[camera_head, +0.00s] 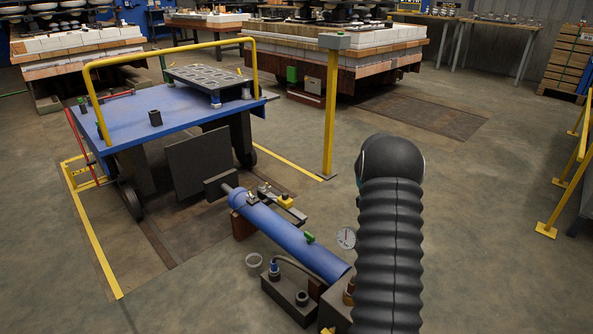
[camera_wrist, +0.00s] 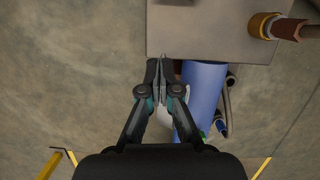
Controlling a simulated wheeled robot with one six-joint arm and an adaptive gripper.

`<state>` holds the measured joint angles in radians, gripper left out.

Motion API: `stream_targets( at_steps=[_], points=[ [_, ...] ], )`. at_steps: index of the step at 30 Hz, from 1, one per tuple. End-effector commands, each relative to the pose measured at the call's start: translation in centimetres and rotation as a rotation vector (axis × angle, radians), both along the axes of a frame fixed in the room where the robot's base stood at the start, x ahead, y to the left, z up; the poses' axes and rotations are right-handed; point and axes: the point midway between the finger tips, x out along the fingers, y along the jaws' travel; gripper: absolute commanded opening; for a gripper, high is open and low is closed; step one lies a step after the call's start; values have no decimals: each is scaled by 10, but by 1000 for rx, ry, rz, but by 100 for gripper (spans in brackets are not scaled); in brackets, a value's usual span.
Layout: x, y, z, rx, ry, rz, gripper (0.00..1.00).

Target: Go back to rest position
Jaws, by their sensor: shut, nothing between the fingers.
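My arm, in a black ribbed sleeve, rises at the right of the head view, and my gripper is hidden there. In the wrist view my gripper (camera_wrist: 162,88) is shut with its fingertips together and nothing between them. It hangs over the edge of a grey block (camera_wrist: 205,35) and beside a blue cylinder (camera_wrist: 204,85). I cannot tell its height above them. The blue cylinder also shows in the head view (camera_head: 290,238), lying on the floor assembly left of my arm.
A blue cart (camera_head: 120,120) with a yellow rail stands at the left. A yellow post (camera_head: 330,115) with a grey box is behind the cylinder. Yellow railings (camera_head: 565,185) stand at the far right. Open floor (camera_head: 480,200) lies right of my arm.

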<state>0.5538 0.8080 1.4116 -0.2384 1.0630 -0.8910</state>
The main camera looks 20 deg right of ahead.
Motion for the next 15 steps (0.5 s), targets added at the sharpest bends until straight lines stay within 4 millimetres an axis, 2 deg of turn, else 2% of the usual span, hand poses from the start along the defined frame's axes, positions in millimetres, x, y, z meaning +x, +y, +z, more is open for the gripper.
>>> stream_targets(
  at_steps=[5,10,14,15],
  points=[
    [0,0,0,-5,-2,-21,0],
    [1,2,-3,-24,-24,-134,0],
    [-20,21,-24,-12,1,-274,0],
    [-27,27,-23,-11,2,-316,0]
  ],
)
